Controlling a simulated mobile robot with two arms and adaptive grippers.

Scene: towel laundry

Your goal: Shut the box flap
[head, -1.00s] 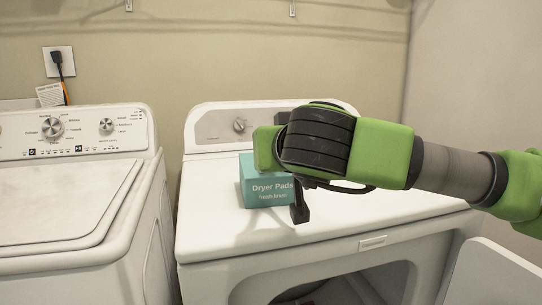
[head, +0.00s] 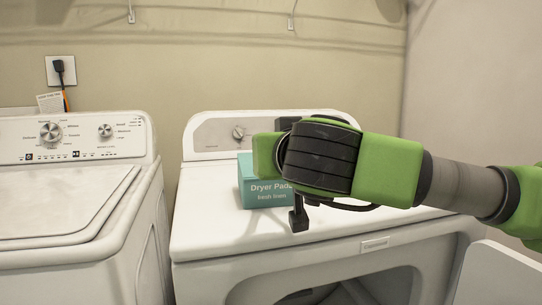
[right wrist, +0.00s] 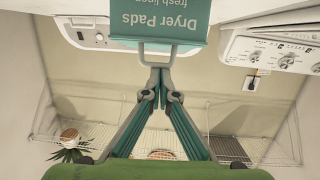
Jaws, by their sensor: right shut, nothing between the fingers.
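The teal Dryer Pads box (head: 266,196) stands on top of the dryer, with its lettered front towards me. My right arm reaches in from the right, and its green and black wrist hides the box's upper right part. In the upside-down right wrist view, the box (right wrist: 158,18) is at the top. My right gripper (right wrist: 160,72) is shut and empty, its tips close to the box's upper edge. I cannot tell whether they touch it, or how the flap stands. My left gripper is not in view.
The box rests on the white dryer (head: 215,230), whose door (head: 497,275) stands open at lower right. A white washer (head: 60,205) stands to the left. The dryer top left of the box is clear. A wire shelf (right wrist: 225,140) shows in the right wrist view.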

